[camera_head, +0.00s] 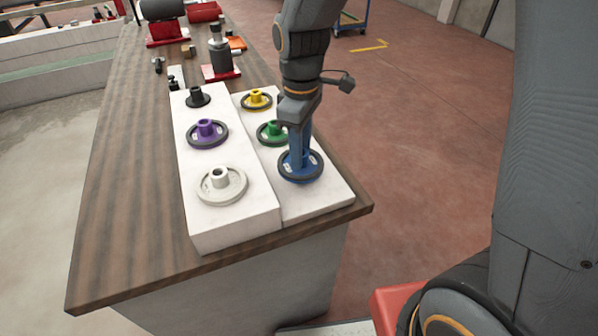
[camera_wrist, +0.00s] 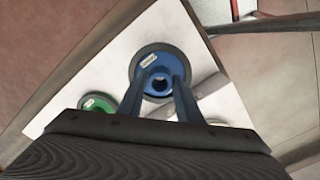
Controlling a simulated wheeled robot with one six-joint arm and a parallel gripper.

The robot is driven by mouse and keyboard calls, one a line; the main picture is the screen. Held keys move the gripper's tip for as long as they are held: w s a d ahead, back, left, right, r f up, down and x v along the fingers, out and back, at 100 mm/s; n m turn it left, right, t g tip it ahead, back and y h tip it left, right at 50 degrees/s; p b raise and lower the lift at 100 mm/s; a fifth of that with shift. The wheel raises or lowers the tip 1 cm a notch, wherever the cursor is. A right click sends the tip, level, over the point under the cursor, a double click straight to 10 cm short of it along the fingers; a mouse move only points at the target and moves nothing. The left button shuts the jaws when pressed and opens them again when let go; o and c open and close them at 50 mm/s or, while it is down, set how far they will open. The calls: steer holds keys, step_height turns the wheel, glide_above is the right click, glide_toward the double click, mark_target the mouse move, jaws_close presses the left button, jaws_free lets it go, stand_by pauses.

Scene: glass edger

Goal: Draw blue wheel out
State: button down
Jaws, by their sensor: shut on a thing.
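The blue wheel (camera_head: 300,172) has a dark rim and sits at the near right end of the lower white block (camera_head: 328,200). It also shows in the wrist view (camera_wrist: 170,66). My gripper (camera_head: 299,158) points down over it and is shut on its hub. In the wrist view my two fingers (camera_wrist: 160,90) stand on either side of the hub, and its round bore shows between them. I cannot tell whether the wheel rests on the block or is slightly raised.
The green wheel (camera_head: 268,132) is just behind, close to my gripper, with the yellow wheel (camera_head: 257,98) beyond. White (camera_head: 221,184), purple (camera_head: 206,131) and black (camera_head: 197,97) wheels stand on the taller block (camera_head: 225,226) to the left. The wooden table's (camera_head: 120,216) left side is clear.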

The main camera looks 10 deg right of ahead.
steer(key=shift+r+p, duration=1)
steer(key=shift+r, duration=0.35)
step_height(320, 180, up, 4)
steer(key=p, duration=0.3)
steer(key=shift+p, duration=0.3)
steer(key=shift+f, duration=0.1)
